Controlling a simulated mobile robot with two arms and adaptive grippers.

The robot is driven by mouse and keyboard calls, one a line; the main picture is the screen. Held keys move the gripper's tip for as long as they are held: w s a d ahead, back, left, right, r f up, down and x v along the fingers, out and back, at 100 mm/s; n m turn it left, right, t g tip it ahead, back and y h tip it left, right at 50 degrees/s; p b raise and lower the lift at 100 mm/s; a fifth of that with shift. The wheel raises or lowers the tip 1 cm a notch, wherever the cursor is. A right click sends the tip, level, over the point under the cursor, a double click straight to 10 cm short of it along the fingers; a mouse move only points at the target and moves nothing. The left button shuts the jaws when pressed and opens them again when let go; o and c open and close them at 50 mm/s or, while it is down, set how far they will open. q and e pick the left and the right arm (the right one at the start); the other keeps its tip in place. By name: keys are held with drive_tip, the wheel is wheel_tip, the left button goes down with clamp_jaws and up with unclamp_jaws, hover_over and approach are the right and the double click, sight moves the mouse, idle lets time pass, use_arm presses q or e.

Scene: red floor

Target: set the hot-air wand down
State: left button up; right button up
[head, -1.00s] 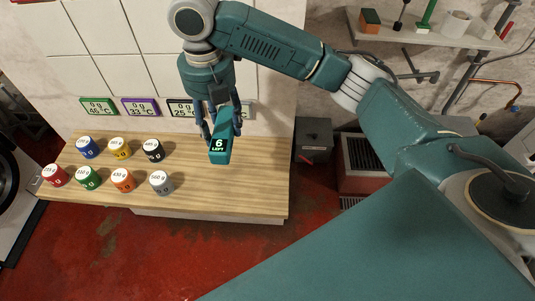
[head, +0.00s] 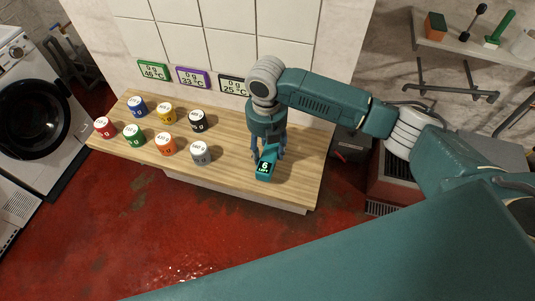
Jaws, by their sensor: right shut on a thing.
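The hot-air wand (head: 265,171) is a teal body with a dark display reading "6" and a smaller word under it. It is at the right part of the wooden bench top (head: 296,187). My right gripper (head: 267,152) points down from above, its fingers shut on the wand's upper part. The wand's lower end is low over the bench; I cannot tell whether it touches the wood. The fingers hide part of the wand. My left gripper is not in view.
Small displays, such as the purple one (head: 193,78), are on the wall behind. A shelf (head: 470,50) is at upper right. Bare wood lies right of the wand.

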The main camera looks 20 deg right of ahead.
sight(267, 149)
wheel_tip(267, 149, down, 3)
drive_tip(key=shift+r, duration=0.2)
drive_tip(key=shift+f, duration=0.35)
drive_tip(key=shift+f, duration=0.1)
drive_tip(key=o, duration=1.1)
wheel_tip(267, 149, up, 12)
drive_tip(key=shift+s+r+b, duration=0.1)
drive_tip(key=shift+b, duration=0.5)
